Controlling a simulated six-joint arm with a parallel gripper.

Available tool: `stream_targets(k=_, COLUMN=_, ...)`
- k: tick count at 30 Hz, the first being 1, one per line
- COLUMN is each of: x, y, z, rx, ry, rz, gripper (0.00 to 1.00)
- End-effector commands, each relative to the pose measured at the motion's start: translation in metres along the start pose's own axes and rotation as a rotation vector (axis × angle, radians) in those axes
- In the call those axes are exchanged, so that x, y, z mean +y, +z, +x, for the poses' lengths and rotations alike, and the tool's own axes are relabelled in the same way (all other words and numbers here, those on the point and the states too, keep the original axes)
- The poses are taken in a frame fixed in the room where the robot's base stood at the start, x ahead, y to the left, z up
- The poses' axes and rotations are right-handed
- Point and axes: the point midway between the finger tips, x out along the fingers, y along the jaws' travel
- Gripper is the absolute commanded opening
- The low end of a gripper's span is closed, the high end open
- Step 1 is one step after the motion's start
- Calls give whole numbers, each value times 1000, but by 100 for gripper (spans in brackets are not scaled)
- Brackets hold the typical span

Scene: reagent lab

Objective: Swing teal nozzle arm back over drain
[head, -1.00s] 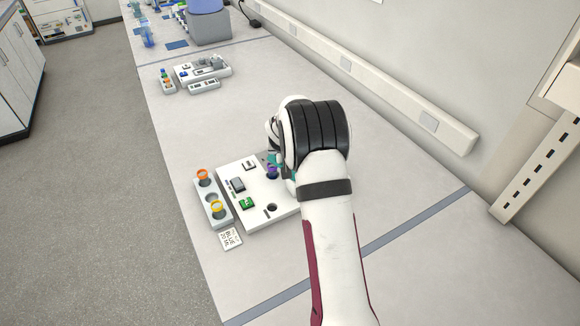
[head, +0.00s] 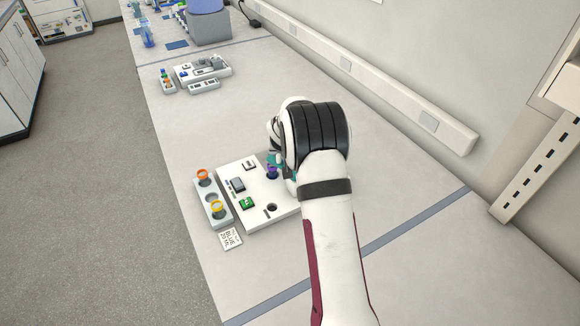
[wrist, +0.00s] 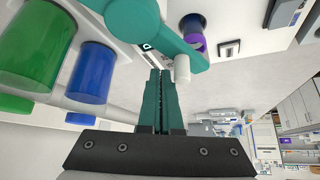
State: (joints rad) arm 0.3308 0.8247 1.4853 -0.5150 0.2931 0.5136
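The teal nozzle arm (wrist: 160,28) crosses the top of the wrist view, with a white nozzle tip (wrist: 182,69) at its end. In the head view a small teal part (head: 274,158) of it shows beside a purple-rimmed vial (head: 271,172); my wrist hides the rest. The vial also shows beside the nozzle arm in the wrist view (wrist: 197,44). My gripper (wrist: 160,74) has its two teal fingers together, with nothing seen between them. Its tips are close to the nozzle arm; contact is unclear. A dark round hole (head: 272,208), possibly the drain, is in the white station (head: 247,220).
Green (wrist: 36,45) and blue (wrist: 92,73) bottles hang close on the left of the wrist view. A rack (head: 203,190) with orange and yellow-rimmed vials stands left of the station, near a "BLUE 20 ML" card (head: 231,239).

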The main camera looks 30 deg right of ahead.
Motion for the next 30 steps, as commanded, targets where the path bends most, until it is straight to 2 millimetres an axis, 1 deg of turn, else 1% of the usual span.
stream_targets(k=1, x=5, y=10, z=8, rx=-24, ry=7, rz=2, gripper=0)
stream_targets(k=5, x=7, y=4, z=6, rx=-18, ry=5, rz=0, gripper=0)
stream_targets(k=21, x=6, y=-34, z=-44, rx=-9, ry=3, rz=1, gripper=0)
stream_targets(k=25, x=6, y=-38, z=-50, rx=-11, ry=3, rz=1, gripper=0)
stream_targets(k=30, x=6, y=-39, z=-51, rx=-10, ry=3, rz=0, gripper=0)
